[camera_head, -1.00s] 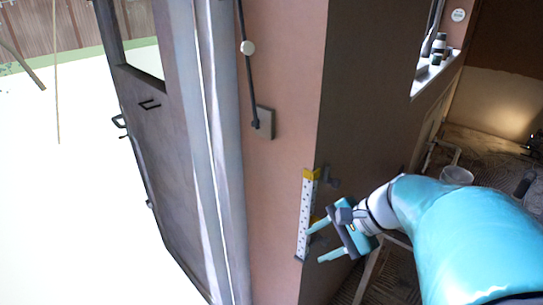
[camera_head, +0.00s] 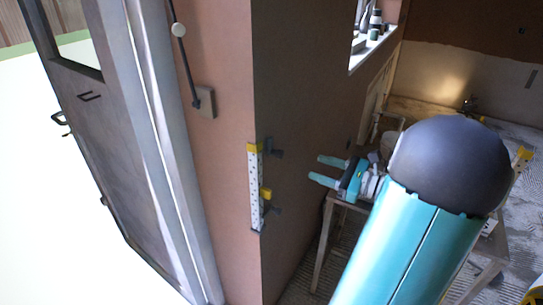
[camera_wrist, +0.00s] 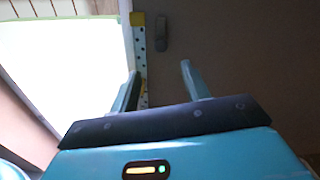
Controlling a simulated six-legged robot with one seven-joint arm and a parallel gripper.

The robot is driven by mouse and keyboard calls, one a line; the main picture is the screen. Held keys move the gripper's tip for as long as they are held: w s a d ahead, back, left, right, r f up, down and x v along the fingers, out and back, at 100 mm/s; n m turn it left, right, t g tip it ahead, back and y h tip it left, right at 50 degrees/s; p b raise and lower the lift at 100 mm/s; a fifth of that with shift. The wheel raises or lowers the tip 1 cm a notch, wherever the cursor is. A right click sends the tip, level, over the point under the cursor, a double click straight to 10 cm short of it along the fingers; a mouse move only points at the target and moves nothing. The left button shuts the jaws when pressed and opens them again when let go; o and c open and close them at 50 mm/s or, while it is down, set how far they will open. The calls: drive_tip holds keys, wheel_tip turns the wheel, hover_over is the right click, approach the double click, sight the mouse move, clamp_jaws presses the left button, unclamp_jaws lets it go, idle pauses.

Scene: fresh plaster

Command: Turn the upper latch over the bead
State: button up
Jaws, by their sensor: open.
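The bead (camera_head: 255,190) is a white perforated strip standing upright along the wall corner, and it also shows in the wrist view (camera_wrist: 142,47). A yellow piece (camera_head: 254,149) sits at its top. The upper latch (camera_head: 275,153) is a small dark piece on the shaded wall face, just right of the bead's top. In the wrist view the upper latch (camera_wrist: 161,33) stands beside the bead, apart from it. A lower dark latch (camera_head: 272,209) is near a second yellow piece (camera_head: 265,193). My gripper (camera_head: 326,170) is open and empty, right of the bead with its teal fingers pointing toward the wall.
A grey door (camera_head: 100,130) stands at the left. A wooden table (camera_head: 345,205) stands below my arm. Bottles stand on the window sill (camera_head: 370,52) behind.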

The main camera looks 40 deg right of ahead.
sight(283, 155)
drive_tip(key=x, duration=1.3)
drive_tip(key=shift+w+d, duration=0.15)
drive_tip(key=shift+c, duration=0.3)
drive_tip(key=c, duration=0.9)
